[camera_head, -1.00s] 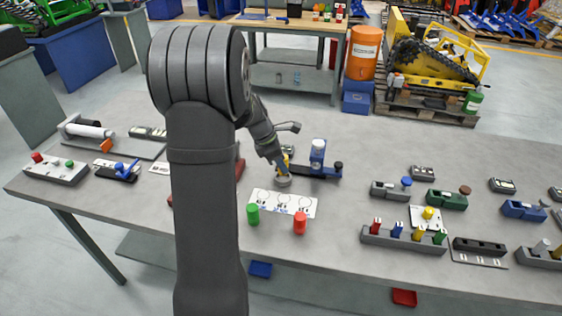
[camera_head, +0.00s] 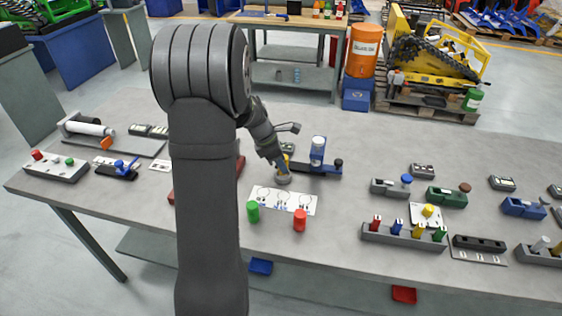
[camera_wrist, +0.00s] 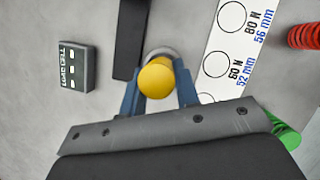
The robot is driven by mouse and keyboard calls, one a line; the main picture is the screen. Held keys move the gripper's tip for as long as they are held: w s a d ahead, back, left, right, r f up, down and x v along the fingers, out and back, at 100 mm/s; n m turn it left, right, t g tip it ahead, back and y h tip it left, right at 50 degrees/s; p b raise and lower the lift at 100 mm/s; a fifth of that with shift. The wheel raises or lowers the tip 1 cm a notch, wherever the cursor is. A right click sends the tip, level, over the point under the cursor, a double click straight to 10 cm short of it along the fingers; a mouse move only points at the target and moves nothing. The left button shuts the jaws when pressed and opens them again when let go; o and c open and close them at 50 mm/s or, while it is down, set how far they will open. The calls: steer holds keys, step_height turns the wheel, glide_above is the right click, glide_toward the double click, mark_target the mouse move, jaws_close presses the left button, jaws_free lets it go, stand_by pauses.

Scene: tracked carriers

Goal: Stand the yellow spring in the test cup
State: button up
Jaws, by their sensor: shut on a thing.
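My gripper (camera_wrist: 158,84) has its two blue fingers closed around the yellow spring (camera_wrist: 156,76), seen end-on as a round yellow top in the wrist view. The grey rim of the round test cup (camera_wrist: 158,51) shows just beyond the spring. In the head view my gripper (camera_head: 281,165) points down at the grey cup (camera_head: 283,180), with a little yellow at the fingers. The spring's lower end is hidden, so I cannot tell whether it is inside the cup or above it.
A white card (camera_head: 283,200) with printed circles lies in front of the cup. A green spring (camera_head: 253,211) and a red spring (camera_head: 299,220) stand at its front edge.

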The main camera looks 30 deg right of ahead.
steer(key=shift+f, duration=0.8)
stand_by(0.4)
steer(key=o, duration=1.6)
steer(key=shift+c, duration=0.2)
steer(key=shift+r, duration=3.5)
steer(key=shift+f, duration=3.55)
